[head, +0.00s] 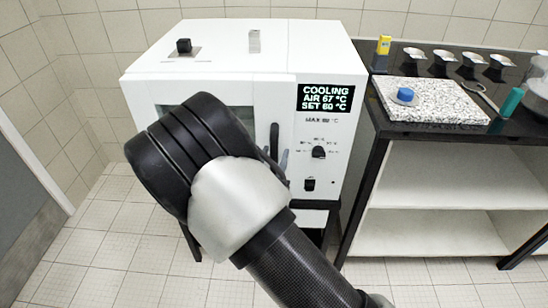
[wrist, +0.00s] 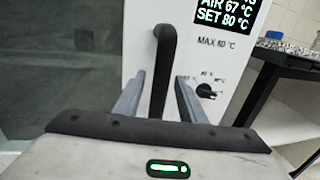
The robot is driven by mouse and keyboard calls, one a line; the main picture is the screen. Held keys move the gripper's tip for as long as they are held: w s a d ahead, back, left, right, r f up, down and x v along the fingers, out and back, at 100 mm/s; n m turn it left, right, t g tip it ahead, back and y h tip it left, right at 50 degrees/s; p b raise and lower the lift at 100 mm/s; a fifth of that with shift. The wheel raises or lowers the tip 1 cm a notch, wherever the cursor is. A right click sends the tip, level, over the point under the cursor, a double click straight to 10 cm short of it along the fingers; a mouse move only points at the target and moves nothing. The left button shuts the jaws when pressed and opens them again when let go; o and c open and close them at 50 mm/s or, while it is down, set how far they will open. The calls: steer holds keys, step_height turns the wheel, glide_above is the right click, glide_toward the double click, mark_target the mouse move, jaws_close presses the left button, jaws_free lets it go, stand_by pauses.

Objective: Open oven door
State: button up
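The oven (head: 280,50) is a white box with a glass window in its door, mostly hidden behind my arm in the head view. The black vertical door handle (head: 274,142) is on the door's right side, and it shows large in the wrist view (wrist: 163,70). The door looks shut. My gripper (wrist: 159,88) is open, with one grey finger on each side of the handle's lower part. I cannot tell whether either finger touches it. In the head view only a bit of the fingers shows beside the handle.
The oven's panel (head: 325,130) has a display reading COOLING, AIR 67 °C, SET 80 °C, and a black knob (head: 318,152). A dark-topped bench (head: 440,130) with a granite slab (head: 440,103) stands close on the right. Tiled floor (head: 110,240) is clear at left.

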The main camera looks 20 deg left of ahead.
steer(key=shift+c, duration=0.2)
jaws_close()
